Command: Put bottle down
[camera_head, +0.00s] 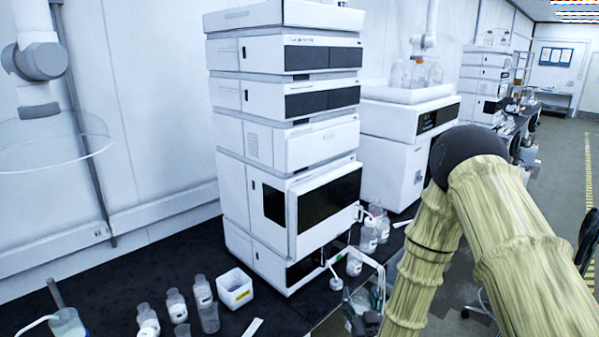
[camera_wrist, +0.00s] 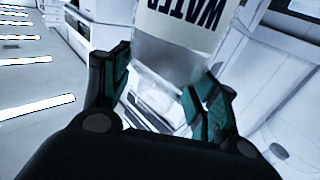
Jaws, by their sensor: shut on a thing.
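A clear bottle (camera_wrist: 165,52) with a white label reading WATER, upside down in the picture, is between the fingers of my gripper (camera_wrist: 162,85) in the wrist view. The teal-padded fingers are shut on it, one at each side. The label's top runs out of the frame, and I cannot see the bottle's base. In the head view my gripper (camera_head: 368,308) is low in the picture, at the front edge of the black bench (camera_head: 268,313). I cannot tell there which bottle is the held one.
A tall white instrument stack (camera_head: 290,150) stands on the bench. Several bottles (camera_head: 203,292) and a small white box (camera_head: 235,288) stand to its left. Other bottles (camera_head: 369,235) stand at its right side, by white tubing (camera_head: 365,258). Dark bench shows between the box and the tubing.

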